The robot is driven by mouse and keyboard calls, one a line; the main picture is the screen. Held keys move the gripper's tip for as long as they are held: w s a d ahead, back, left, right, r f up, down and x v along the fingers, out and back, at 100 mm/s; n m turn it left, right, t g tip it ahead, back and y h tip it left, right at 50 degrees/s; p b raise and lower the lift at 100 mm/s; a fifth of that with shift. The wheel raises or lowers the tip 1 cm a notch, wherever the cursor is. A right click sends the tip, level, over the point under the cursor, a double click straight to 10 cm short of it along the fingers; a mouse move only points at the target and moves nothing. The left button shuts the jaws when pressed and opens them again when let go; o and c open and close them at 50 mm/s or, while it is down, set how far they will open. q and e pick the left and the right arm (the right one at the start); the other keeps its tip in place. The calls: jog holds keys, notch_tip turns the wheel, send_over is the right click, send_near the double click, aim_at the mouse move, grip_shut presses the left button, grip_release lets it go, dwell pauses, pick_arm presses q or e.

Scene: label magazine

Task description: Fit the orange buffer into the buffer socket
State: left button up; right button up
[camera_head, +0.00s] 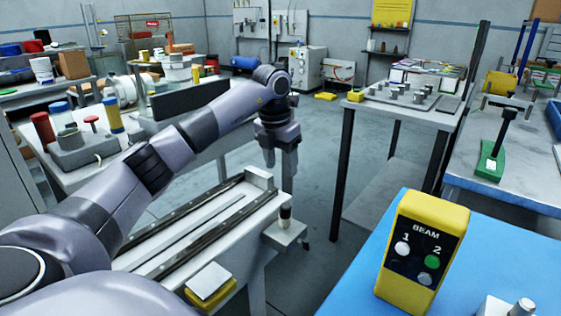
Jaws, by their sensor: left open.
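My left arm comes in from the left, and its gripper (281,163) hangs pointing down near the far end of a pale rail fixture (200,228). Its fingers are apart, with nothing visible between them. I cannot pick out an orange buffer with certainty in this view. I cannot surely identify the buffer socket either. A pale block (260,177) stands at the far end of the rails, near the gripper and apart from it as far as I can tell. A small dark and white post (285,216) stands on a bracket at the rails' right side. My right gripper is out of view.
A yellow BEAM box (426,250) with buttons stands on a blue surface (500,262) at the front right. A yellow-based pad (210,285) sits at the near end of the rails. Cluttered tables stand left and right. Open floor (300,140) lies beyond the gripper.

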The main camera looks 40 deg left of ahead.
pick_arm(q)
jog(key=shift+o, duration=0.4)
jog(key=shift+f, duration=0.1)
jog(key=m+t+h+b, duration=0.2)
jog(key=m+b, duration=0.3)
jog(key=b, duration=0.2)
send_over(285, 204)
jog(key=s+a, duration=0.1)
jog(key=s, duration=0.2)
notch_tip(285, 204, down, 7)
jog(key=shift+m, duration=0.8)
jog(key=x, duration=0.2)
jog(key=b+x, duration=0.1)
jog(key=x, duration=0.4)
jog(key=shift+w+f+b, duration=0.2)
jog(key=shift+w+b, duration=0.1)
jog(key=shift+w, duration=0.05)
grip_shut()
jog(key=shift+r, duration=0.1)
